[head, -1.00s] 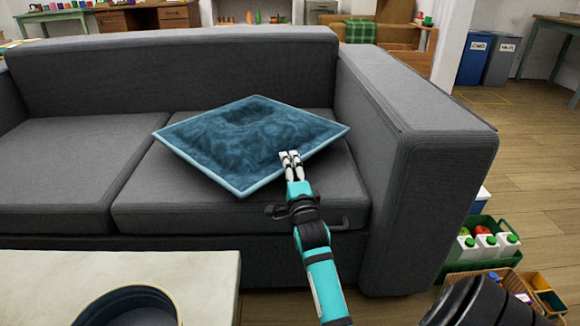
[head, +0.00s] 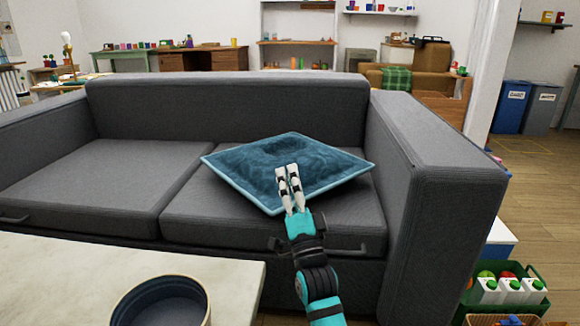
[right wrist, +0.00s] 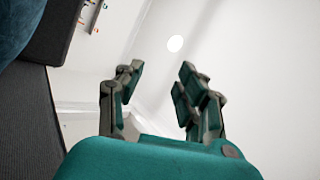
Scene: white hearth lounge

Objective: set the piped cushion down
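The blue piped cushion (head: 300,155), with a lighter blue edge, lies on the right-hand seat of the grey sofa (head: 110,190), looking slightly tilted. Its middle is dented. My right gripper (head: 288,172) shows in front of the cushion's near part, fingers pointing up and covering some of it. In the right wrist view my right gripper (right wrist: 162,74) has its fingers apart with nothing between them. A dark blue piece of the cushion (right wrist: 18,22) shows at that view's top left corner, away from the fingers. My left gripper is not in view.
A pale table (head: 60,275) with a dark round container (head: 160,303) stands at the front left. The sofa's right armrest (head: 440,170) rises beside the cushion. A green crate of cartons (head: 510,290) stands on the floor at right. The left seat is empty.

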